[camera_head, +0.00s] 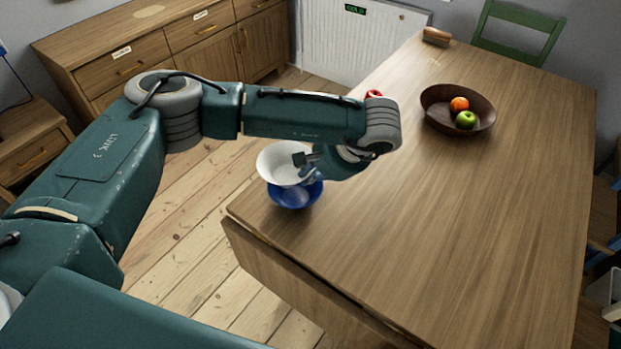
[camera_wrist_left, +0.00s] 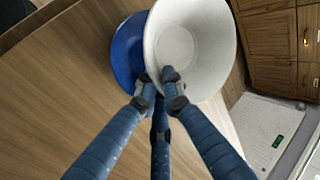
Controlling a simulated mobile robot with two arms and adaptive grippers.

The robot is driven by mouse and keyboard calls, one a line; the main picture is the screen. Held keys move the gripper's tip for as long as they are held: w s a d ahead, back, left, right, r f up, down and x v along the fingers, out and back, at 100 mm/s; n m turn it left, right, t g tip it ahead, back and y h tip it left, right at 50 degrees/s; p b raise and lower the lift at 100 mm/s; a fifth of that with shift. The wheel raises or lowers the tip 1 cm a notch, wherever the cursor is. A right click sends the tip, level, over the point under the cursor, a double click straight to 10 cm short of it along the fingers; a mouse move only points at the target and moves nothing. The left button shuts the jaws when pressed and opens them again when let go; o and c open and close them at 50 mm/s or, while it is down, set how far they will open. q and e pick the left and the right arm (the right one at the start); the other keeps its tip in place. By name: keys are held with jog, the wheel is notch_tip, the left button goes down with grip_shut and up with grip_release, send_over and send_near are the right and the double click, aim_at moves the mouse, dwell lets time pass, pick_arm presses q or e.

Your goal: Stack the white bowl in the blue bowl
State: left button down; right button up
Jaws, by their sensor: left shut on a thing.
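The white bowl (camera_head: 280,164) is held at its rim by my left gripper (camera_head: 304,164), near the left corner of the table. In the left wrist view the fingers (camera_wrist_left: 160,84) are closed on the near rim of the white bowl (camera_wrist_left: 190,45). The blue bowl (camera_head: 294,197) stands on the table just below it in the head view. In the left wrist view the blue bowl (camera_wrist_left: 125,55) is partly hidden behind the white one, which is offset to the right. I cannot tell whether the bowls touch. My right gripper is not in view.
A brown bowl (camera_head: 433,112) with an orange and a green apple stands further back on the wooden table (camera_head: 450,230). A small red thing (camera_head: 374,93) shows behind my left arm. The table's middle and right are clear. A green chair (camera_head: 520,30) stands behind.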

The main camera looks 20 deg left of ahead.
pick_arm(q)
jog(key=shift+w+a+f, duration=0.1)
jog(key=shift+a+f, duration=0.1)
jog(key=shift+a, duration=0.1)
jog(key=shift+f+b, duration=0.35)
jog(key=shift+b, duration=0.25)
jog(key=c, duration=2.3)
grip_release()
jog(key=shift+d+f, duration=0.1)
jog(key=o, duration=0.4)
jog(key=shift+r+p, duration=0.35)
jog(key=shift+r, duration=0.05)
jog(key=p+v, duration=0.5)
jog(key=v, duration=0.7)
jog(key=shift+r, duration=0.25)
